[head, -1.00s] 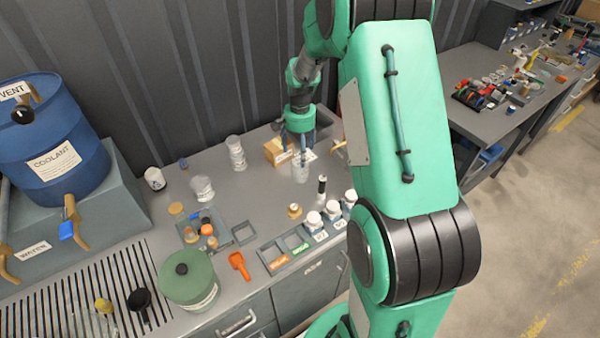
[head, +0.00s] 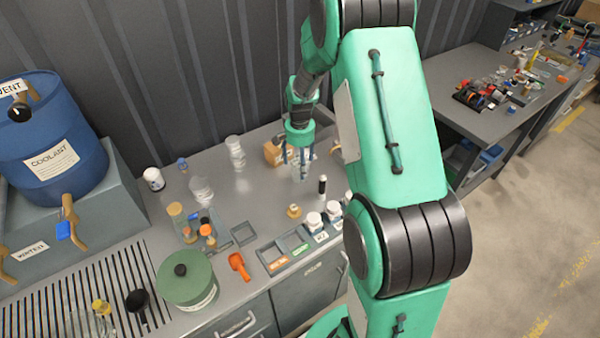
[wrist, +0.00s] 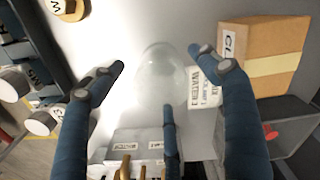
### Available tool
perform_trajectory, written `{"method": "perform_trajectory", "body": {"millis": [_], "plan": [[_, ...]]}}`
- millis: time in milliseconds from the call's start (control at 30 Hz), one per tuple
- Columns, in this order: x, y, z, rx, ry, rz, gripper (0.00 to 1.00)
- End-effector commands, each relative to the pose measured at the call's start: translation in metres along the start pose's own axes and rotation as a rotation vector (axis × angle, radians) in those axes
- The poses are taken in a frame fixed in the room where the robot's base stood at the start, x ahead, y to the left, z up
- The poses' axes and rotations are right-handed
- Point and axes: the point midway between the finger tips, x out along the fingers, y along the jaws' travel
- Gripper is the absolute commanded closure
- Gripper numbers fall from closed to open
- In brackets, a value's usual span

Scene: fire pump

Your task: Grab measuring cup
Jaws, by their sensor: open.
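A clear, see-through vessel, which appears to be the measuring cup (wrist: 160,80), stands on the grey bench in the wrist view. It lies between the spread blue fingers of my gripper (wrist: 157,62), with a third finger in front of its lower part. No firm contact is visible. In the head view my open gripper (head: 303,168) points down over the bench, and its fingers mostly hide the cup. The cup's base and any markings cannot be made out.
A cardboard box (wrist: 265,55) stands close on the right in the wrist view. Other clear vessels (head: 201,190) (head: 235,152) stand to the left in the head view. White-lidded jars (head: 313,223) and a sorting tray (head: 272,254) are nearer the bench's front edge.

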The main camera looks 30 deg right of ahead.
Motion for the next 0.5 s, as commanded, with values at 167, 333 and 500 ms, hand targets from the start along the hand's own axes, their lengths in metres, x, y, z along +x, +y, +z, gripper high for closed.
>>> {"method": "perform_trajectory", "body": {"millis": [167,333,500], "plan": [[0.024,0.0,0.002,0.0,-0.002,0.001,0.25],[0.039,0.0,0.002,0.0,-0.001,0.001,0.25],[0.042,0.0,0.001,0.0,0.0,0.0,0.25]]}}
